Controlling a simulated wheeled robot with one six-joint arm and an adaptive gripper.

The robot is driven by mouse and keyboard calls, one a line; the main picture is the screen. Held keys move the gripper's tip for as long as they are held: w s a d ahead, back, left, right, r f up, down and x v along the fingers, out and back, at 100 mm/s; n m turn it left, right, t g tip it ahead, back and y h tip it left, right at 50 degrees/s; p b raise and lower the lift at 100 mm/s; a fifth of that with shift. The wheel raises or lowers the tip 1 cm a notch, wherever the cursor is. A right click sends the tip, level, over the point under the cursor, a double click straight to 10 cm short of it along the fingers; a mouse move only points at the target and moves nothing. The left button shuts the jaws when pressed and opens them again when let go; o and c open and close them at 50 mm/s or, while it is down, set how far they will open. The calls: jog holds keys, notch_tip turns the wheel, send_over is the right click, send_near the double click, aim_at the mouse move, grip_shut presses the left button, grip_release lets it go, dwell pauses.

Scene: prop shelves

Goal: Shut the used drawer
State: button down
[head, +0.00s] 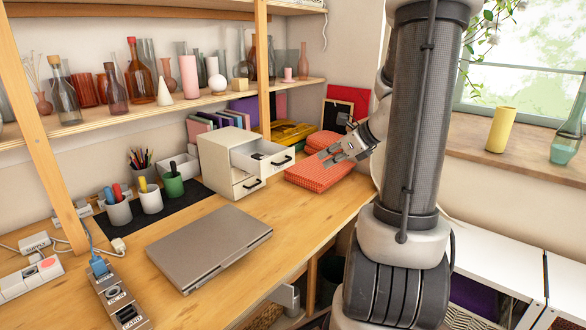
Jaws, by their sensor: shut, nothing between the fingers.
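A small white drawer unit (217,152) stands on the wooden desk near its back. The lower drawer (250,184) looks closed or nearly so. My gripper (326,157) is shut and empty, just to the right of the open drawer's front. I cannot tell whether it touches the drawer. What lies inside the drawer is hard to make out.
A red patterned box (318,176) lies right of the drawers, under my gripper. A closed laptop (210,246) lies in front. Pen cups (149,198) stand to the left. Shelves of bottles (140,76) hang above. The desk's right front part is clear.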

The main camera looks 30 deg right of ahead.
aim_at(257, 155)
jog(key=w+r+x, duration=0.1)
jog(key=r+x, duration=0.1)
jog(key=x, duration=1)
jog(key=shift+w+a+m, duration=0.3)
jog(key=shift+w+a, duration=0.1)
jog(key=shift+w, duration=0.2)
jog(key=shift+w+a, duration=0.1)
jog(key=w+a, duration=0.1)
jog(key=w, duration=0.4)
jog(key=w+a, duration=0.2)
jog(key=w, duration=0.3)
jog(key=w+a, duration=0.2)
jog(key=w, duration=0.3)
jog(key=shift+a, duration=0.25)
